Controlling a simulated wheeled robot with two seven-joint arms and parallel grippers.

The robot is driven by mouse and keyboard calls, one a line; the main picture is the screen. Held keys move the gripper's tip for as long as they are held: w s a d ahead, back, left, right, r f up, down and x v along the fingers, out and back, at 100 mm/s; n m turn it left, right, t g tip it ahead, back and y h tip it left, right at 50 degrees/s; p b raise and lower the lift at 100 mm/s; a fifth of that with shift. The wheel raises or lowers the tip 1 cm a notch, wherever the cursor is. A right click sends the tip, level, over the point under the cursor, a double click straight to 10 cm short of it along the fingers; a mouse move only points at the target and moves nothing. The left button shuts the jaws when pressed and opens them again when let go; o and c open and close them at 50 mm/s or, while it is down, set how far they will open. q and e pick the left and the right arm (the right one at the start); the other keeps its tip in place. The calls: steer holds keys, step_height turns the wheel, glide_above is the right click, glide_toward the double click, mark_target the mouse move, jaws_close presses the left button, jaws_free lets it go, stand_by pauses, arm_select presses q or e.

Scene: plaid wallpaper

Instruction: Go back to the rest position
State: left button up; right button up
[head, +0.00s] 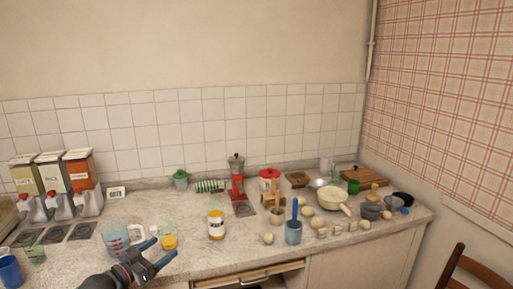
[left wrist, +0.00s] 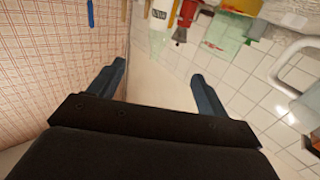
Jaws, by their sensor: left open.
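My left gripper (head: 160,250) comes in from the bottom left of the head view. It is open and empty, with its fingers spread over the front of the counter. It hangs close to a measuring jug (head: 115,238) and a small glass with yellow contents (head: 170,242). In the left wrist view the two fingers of the left gripper (left wrist: 155,85) stand wide apart with only bare wall between them. My right gripper is not in view.
A drawer (head: 250,275) below stands partly open. A chair (head: 455,265) is at the lower right. The air above the counter is free.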

arm_select(q)
steer(key=s+d+f+n+g+y, duration=0.1)
steer(key=s+d+f+g+y, duration=0.1)
steer(key=s+d+f, duration=0.35)
steer(key=s+d+f+n+g+y, duration=0.1)
steer(key=s+d+f+y, duration=0.15)
steer(key=s+f, duration=0.55)
steer(key=s+f+n+g+y, duration=0.1)
steer(key=s+f+g+y, duration=0.3)
steer(key=s, duration=0.8)
steer(key=s+f+n+g+y, duration=0.15)
steer(key=s+f+g, duration=0.35)
steer(key=s, duration=0.7)
steer(key=s+d+f, duration=0.1)
steer(key=d+f, duration=0.1)
steer(key=f, duration=1.4)
steer(key=s+d+f+g, duration=0.1)
steer(key=s+d+f, duration=0.1)
steer(key=f, duration=1.4)
steer(key=shift+d+g+h, duration=0.15)
steer(key=shift+g+h, duration=0.15)
steer(key=shift+h, duration=0.1)
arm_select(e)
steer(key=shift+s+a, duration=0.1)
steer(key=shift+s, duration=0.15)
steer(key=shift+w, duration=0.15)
